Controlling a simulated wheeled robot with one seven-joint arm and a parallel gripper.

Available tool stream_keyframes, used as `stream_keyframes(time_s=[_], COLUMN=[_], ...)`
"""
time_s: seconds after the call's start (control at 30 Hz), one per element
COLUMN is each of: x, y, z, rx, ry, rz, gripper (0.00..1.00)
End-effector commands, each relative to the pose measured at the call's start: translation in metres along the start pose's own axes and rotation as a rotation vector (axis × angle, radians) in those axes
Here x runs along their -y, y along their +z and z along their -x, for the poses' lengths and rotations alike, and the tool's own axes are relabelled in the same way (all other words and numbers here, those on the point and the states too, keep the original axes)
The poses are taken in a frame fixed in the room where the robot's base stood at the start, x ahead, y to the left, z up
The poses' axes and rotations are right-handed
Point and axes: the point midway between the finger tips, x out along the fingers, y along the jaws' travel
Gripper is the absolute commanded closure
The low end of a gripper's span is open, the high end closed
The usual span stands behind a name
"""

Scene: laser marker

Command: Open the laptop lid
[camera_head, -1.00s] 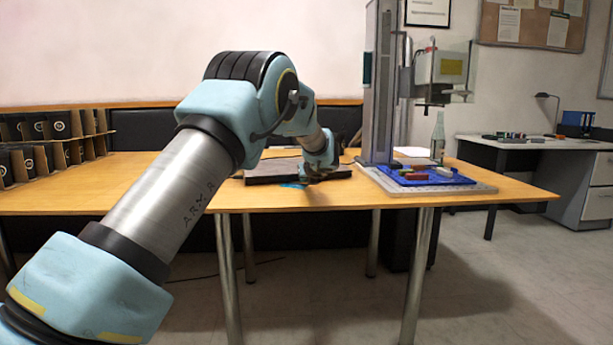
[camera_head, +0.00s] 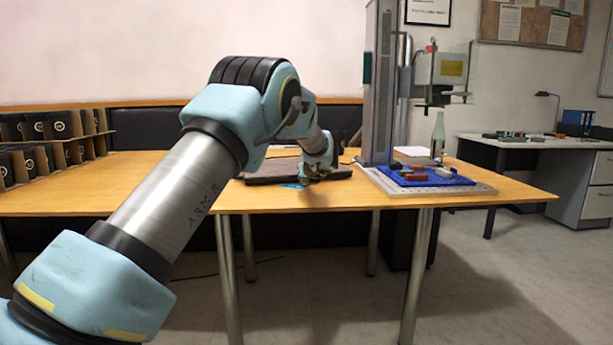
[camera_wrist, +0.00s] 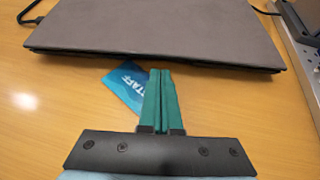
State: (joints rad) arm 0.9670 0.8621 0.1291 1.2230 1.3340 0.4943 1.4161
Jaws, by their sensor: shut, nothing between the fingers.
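The laptop (camera_head: 272,170) is a flat, dark grey slab lying closed on the wooden table, partly hidden behind my arm in the head view. In the wrist view the laptop (camera_wrist: 155,32) fills the top of the picture, its front edge running across. My gripper (camera_wrist: 161,72) has two green fingers pressed together with nothing between them. Its tips point at the laptop's front edge and appear just short of it; whether they touch cannot be told. In the head view my gripper (camera_head: 306,182) is small, at the laptop's front right.
A blue STAFF card (camera_wrist: 127,86) lies under the left finger, before the laptop. The laser marker's column (camera_head: 380,85) and base plate (camera_head: 470,187) stand close on the right, with a blue tray (camera_head: 455,180) and a bottle (camera_head: 438,135).

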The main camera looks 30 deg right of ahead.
Motion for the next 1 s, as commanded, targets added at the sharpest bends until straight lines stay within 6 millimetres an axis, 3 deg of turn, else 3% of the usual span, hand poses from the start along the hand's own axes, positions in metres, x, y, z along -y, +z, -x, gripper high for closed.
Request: stream_keyframes(time_s=[1.0], x=[0.0], y=[0.011], z=[-0.018], rx=[-0.001], ry=[0.001], rz=[0.0], gripper=[1.0])
